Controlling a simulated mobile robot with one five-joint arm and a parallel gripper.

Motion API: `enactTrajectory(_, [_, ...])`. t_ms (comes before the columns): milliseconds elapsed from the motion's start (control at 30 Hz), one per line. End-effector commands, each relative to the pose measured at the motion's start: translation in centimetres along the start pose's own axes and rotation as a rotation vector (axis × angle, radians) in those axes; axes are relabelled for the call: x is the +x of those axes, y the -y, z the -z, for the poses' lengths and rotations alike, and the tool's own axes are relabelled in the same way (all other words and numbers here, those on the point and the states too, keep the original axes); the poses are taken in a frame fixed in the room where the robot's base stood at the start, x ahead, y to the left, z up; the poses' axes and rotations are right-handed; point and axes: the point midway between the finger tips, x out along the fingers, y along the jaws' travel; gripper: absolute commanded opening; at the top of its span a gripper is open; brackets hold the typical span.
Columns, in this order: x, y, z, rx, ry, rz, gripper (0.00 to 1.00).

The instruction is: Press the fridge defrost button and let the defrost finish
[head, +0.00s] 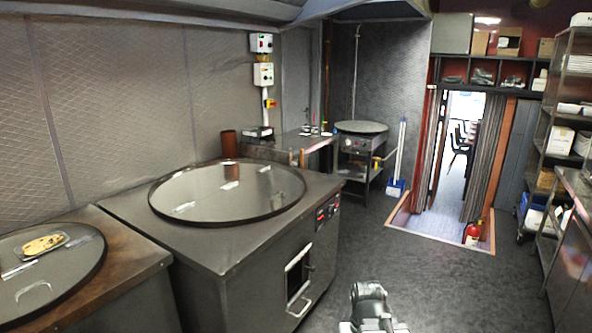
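No fridge or defrost button can be made out for certain. A steel-fronted counter unit (572,262) is cut off by the right edge of the head view; I cannot tell whether it is a fridge, and no button shows on it. A grey mechanical part of my arm (372,305) shows at the bottom, right of centre, above the floor and touching nothing visible. Its fingers cannot be made out, so I cannot tell whether my gripper is open or shut.
A large tandoor (240,250) with a round lid fills the left centre, beside a second one with a food tray (45,244). Wall switch boxes (263,74) hang behind. Shelving (560,125) lines the right; the middle floor is clear.

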Motion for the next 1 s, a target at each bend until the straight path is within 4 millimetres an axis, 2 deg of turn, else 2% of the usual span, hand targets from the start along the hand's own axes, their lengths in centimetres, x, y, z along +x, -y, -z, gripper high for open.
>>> enactTrajectory(33, [-0.01,0.00,0.00,0.000,0.000,0.000,0.28])
enactTrajectory(133, [-0.01,0.00,0.00,0.000,0.000,0.000,0.00])
enactTrajectory(1000, [-0.02,0.00,0.00,0.000,0.000,0.000,0.00])
